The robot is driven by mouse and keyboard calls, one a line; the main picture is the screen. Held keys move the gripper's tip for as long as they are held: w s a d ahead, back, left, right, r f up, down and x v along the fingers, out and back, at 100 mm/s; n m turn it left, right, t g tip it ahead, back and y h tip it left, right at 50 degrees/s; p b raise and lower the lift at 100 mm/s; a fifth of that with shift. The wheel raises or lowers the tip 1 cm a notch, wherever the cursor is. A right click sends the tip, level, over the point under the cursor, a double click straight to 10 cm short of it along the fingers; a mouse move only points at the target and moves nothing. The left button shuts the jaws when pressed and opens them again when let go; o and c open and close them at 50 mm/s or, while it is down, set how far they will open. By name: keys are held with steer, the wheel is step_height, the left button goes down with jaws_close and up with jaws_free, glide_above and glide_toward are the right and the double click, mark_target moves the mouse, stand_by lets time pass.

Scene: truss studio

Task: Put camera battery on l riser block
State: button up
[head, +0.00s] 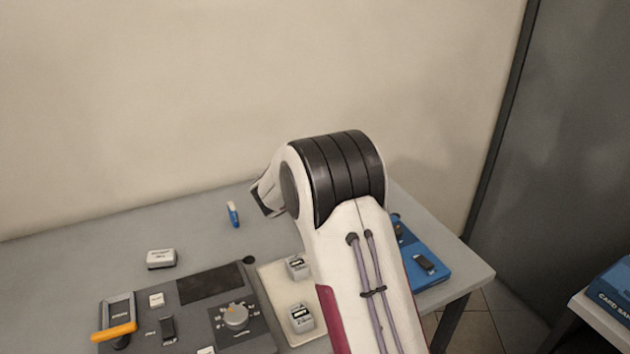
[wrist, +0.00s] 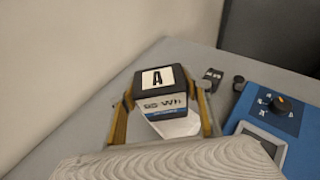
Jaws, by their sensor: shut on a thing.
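The camera battery (wrist: 165,98) shows in the wrist view as a block with a black top, a white "A" label and "95 Wh" on its side. My gripper (wrist: 164,112) is shut on it, with one tan finger on each side. The battery seems to be above the grey table. In the head view my arm hides the gripper and the held battery. I cannot tell which thing is the l riser block; a small white block with dark lettering (head: 161,259) lies on the table at left, its lettering too small to read.
A beige tray (head: 275,284) holds two small labelled cubes. Left of it is a grey control panel (head: 262,335) with a knob and an orange handle. A blue panel (head: 436,279) lies at right. A blue-and-white stick (head: 233,215) stands at the back. The table's left rear is clear.

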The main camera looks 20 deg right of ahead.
steer(key=shift+f, duration=0.8)
steer(key=shift+f, duration=0.15)
steer(key=o, duration=1.6)
steer(key=shift+f, duration=0.1)
steer(key=shift+r, duration=0.2)
steer(key=shift+v, duration=6)
steer(key=shift+s+f, duration=0.1)
steer(key=shift+s, duration=0.05)
